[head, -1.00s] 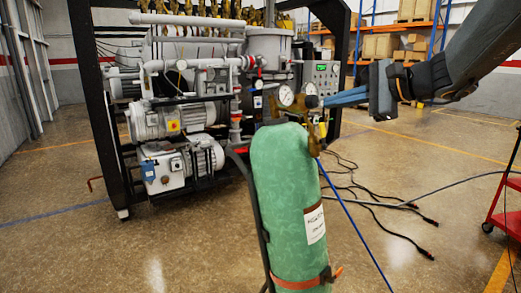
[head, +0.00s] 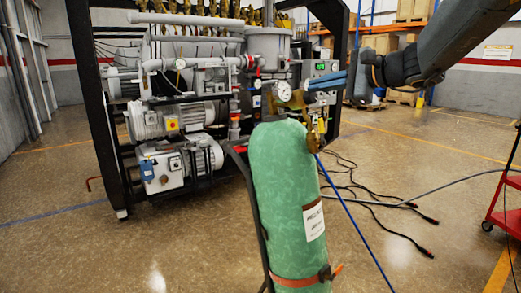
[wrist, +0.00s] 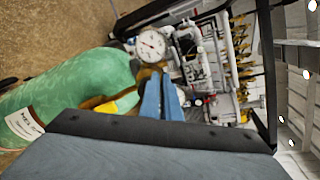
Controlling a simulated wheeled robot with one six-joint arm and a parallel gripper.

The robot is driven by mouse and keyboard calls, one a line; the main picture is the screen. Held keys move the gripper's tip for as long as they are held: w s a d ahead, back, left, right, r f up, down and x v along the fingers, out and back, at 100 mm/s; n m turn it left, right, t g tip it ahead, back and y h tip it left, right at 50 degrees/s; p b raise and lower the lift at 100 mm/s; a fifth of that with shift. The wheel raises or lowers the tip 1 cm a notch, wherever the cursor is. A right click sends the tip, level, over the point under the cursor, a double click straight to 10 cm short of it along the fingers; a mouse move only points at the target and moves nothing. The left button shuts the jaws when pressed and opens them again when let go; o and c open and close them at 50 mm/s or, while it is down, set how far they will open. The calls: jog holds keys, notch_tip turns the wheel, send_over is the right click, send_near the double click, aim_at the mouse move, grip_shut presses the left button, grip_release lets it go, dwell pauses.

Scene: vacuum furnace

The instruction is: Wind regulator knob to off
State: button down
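The green gas cylinder (head: 283,190) stands upright in the foreground, with a brass regulator (head: 316,125) at its top right. A round white gauge (head: 283,91) shows on the regulator. It also shows in the wrist view (wrist: 151,44). My gripper (head: 308,86) reaches in from the right, with its blue fingertips beside the gauge at regulator height. In the wrist view the blue fingers (wrist: 160,85) lie close together in front of the regulator. I cannot make out the knob; the fingers cover part of the regulator. Contact and finger opening are unclear.
The vacuum furnace (head: 190,110), with pumps and pipes in a black frame, stands behind the cylinder. A blue hose (head: 355,220) and black cables (head: 385,205) run over the floor at right. A red cart (head: 505,205) is at the right edge. Open floor lies left.

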jog(key=shift+a+f, duration=0.1)
jog(key=shift+a, duration=0.2)
